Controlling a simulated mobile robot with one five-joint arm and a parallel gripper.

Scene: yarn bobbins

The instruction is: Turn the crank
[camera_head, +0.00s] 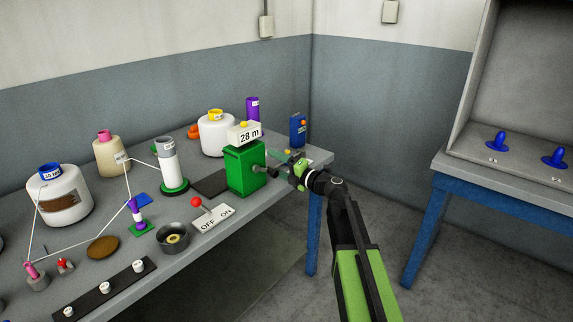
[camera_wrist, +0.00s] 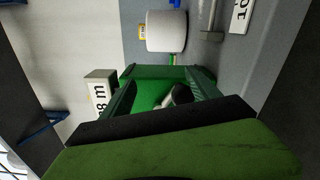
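The green box (camera_head: 245,167) stands near the front edge of the grey table, with a "28 m" display (camera_head: 244,133) on top. A grey crank shaft (camera_head: 259,168) sticks out of its right side. My gripper (camera_head: 284,162) is right beside the crank, at the table's right end. The crank's outer end is hidden by or merges with my fingers, so I cannot tell whether they touch it. In the wrist view, the green box (camera_wrist: 148,92) is close ahead with a grey crank part (camera_wrist: 178,96) on it. My dark and green gripper body covers the lower part; finger opening is unclear.
An OFF/ON switch plate (camera_head: 211,218) with a red-knobbed lever and a dark round cup (camera_head: 173,238) lie left of the box. A blue box (camera_head: 298,130) is at the back right. Floor is free between the tables.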

